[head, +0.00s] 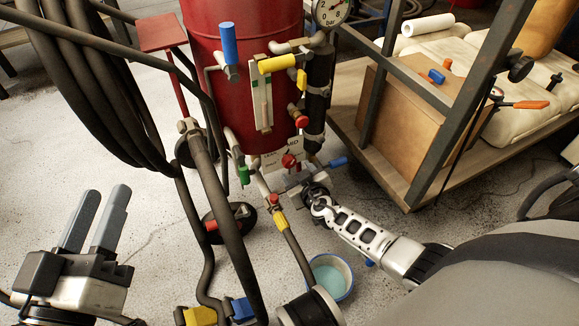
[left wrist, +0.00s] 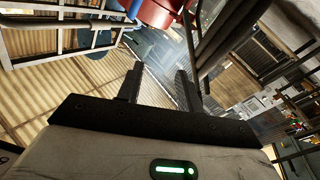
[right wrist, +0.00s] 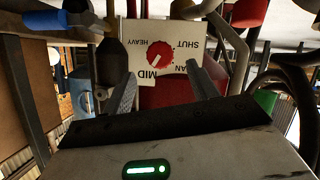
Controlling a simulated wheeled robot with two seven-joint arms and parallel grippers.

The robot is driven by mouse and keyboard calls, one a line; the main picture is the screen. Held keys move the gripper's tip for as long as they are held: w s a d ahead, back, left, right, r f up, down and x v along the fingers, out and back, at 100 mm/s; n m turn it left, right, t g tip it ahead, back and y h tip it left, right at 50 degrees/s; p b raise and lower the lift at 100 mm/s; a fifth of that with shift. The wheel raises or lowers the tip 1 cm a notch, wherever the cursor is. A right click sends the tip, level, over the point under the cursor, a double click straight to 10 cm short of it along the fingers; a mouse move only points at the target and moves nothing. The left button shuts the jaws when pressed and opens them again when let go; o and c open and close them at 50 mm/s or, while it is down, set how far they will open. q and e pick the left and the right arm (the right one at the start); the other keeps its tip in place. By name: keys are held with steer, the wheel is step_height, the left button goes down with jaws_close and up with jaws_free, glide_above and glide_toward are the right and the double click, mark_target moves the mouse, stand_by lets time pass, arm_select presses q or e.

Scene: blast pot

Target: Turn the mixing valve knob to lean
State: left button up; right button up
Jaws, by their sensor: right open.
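The red mixing valve knob (head: 289,161) sits on a pale label plate low on the red blast pot (head: 240,75). In the right wrist view the knob (right wrist: 161,56) shows upside down on its plate, with SHUT, HEAVY, MID and a partly covered word ending in AN. Its white mark slants toward the MID side. My right gripper (right wrist: 162,85) is open, with its fingers apart on either side below the knob in that view; no contact shows. In the head view my right gripper (head: 303,186) is just in front of the knob. My left gripper (head: 104,208) is open and empty, away from the pot.
Thick dark hoses (head: 95,85) hang at the left. Blue (head: 229,45), yellow (head: 278,63) and green (head: 244,175) handles crowd the pot. A blue-rimmed bucket (head: 330,276) stands below my right arm. A wooden pallet with a box (head: 415,125) is at right.

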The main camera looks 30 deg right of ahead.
mark_target(291, 163)
steer(key=b+x, duration=0.3)
steer(key=x, duration=0.4)
steer(key=shift+f+b, duration=0.1)
steer(key=shift+b, duration=0.25)
arm_select(q)
step_height(291, 163, up, 8)
steer(key=s+m+t+h, duration=0.1)
steer(key=m+t+h, duration=0.1)
steer(key=m+h, duration=0.4)
steer(key=shift+m+t+h, duration=0.3)
steer(key=shift+m+h, duration=0.1)
steer(key=shift+m, duration=1.3)
arm_select(e)
steer(key=shift+w, duration=0.3)
arm_select(q)
steer(key=shift+r, duration=0.1)
arm_select(e)
steer(key=c, duration=1)
